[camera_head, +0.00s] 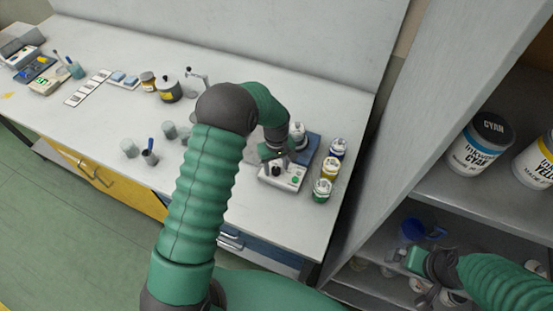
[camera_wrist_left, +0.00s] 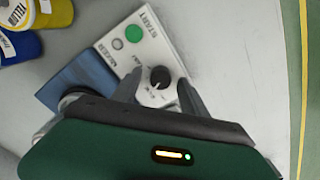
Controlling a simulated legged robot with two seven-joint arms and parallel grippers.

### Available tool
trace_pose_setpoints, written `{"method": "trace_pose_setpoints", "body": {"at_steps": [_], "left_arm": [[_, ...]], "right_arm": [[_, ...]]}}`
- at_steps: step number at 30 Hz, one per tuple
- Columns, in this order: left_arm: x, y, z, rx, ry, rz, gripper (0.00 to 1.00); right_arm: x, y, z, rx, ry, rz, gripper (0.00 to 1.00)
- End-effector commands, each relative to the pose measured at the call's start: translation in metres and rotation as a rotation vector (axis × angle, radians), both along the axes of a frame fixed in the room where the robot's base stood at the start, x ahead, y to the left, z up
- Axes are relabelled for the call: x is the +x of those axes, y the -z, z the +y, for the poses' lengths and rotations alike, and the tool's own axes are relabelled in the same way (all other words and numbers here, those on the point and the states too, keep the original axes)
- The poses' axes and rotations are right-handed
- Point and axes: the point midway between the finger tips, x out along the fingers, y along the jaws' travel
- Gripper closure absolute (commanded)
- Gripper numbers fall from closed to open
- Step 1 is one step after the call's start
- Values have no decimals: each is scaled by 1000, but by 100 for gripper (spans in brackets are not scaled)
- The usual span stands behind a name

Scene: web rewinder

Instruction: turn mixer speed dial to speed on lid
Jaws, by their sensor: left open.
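The mixer's white control panel (camera_head: 284,178) is at the front of the mixer, right of centre on the bench in the head view. Its black speed dial (camera_wrist_left: 160,77) with a white pointer mark shows in the wrist view, beside a green START button (camera_wrist_left: 134,33) and a grey button. My left gripper (camera_head: 271,154) is over the panel. In the wrist view its open fingers (camera_wrist_left: 159,84) stand either side of the dial; contact cannot be told. My right gripper (camera_head: 412,262) is at the cabinet.
A blue jug (camera_head: 420,230) and ink cans, one cyan (camera_head: 480,145), are on the cabinet shelves at right. Grey cups (camera_head: 129,148) and a dark pot (camera_head: 168,89) stand farther left on the bench. The bench front near the panel is clear.

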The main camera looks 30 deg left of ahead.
Motion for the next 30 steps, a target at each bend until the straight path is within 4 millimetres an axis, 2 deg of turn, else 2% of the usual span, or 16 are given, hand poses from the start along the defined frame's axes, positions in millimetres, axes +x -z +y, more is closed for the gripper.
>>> {"method": "trace_pose_setpoints", "body": {"at_steps": [5,12,18,23,30], "left_arm": [[2,-34,0,1,1,-8,49],[2,-106,0,1,1,-8,49],[3,-150,0,0,0,-6,49],[2,-163,0,0,0,-1,49],[2,-164,0,0,0,-1,49]], "right_arm": [[0,3,0,0,0,0,0],[0,7,0,0,0,0,0],[0,8,0,0,0,0,0],[0,8,0,0,0,0,0],[0,8,0,0,0,0,0]]}}
